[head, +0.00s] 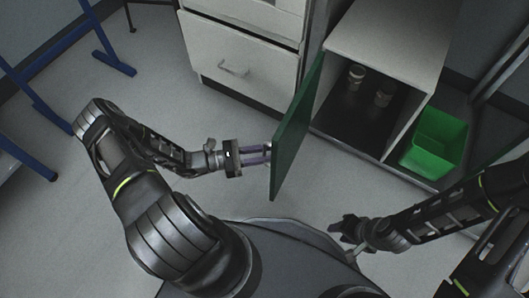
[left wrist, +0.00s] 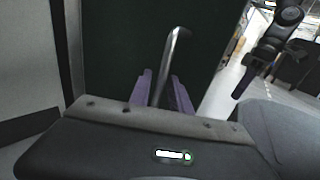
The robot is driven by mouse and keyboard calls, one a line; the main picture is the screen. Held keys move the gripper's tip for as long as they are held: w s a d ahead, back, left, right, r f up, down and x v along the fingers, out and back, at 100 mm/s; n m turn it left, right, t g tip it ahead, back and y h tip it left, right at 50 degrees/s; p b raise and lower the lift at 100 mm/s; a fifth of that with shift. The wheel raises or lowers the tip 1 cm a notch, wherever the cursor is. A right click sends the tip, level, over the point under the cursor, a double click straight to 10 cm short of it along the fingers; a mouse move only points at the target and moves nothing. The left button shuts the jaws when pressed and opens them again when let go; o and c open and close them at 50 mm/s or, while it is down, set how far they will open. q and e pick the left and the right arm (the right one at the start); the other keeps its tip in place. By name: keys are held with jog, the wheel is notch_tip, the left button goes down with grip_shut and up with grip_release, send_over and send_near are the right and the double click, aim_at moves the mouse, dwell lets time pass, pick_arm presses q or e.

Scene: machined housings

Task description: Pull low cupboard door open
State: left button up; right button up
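The low cupboard door (head: 297,128) is dark green and stands swung well out from the low cupboard (head: 385,40), whose inside is visible. In the left wrist view the door (left wrist: 120,35) fills the middle, and its metal handle (left wrist: 178,45) runs down between my left gripper's purple fingers (left wrist: 162,92). The fingers are apart, one on each side of the handle, with slim gaps beside it.
Two small jars (head: 356,76) stand on the cupboard's dark floor. A green bin (head: 434,142) is in the compartment to the right. A white drawer unit (head: 240,60) stands left of the door. Blue metal legs (head: 105,45) are at far left. The floor left of the door is clear.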

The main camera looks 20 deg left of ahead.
pick_arm(q)
jog(key=shift+o, duration=0.6)
jog(key=p+v, duration=0.1)
jog(key=v, duration=0.6)
jog(key=shift+s+a, duration=0.25)
jog(key=shift+a, duration=0.05)
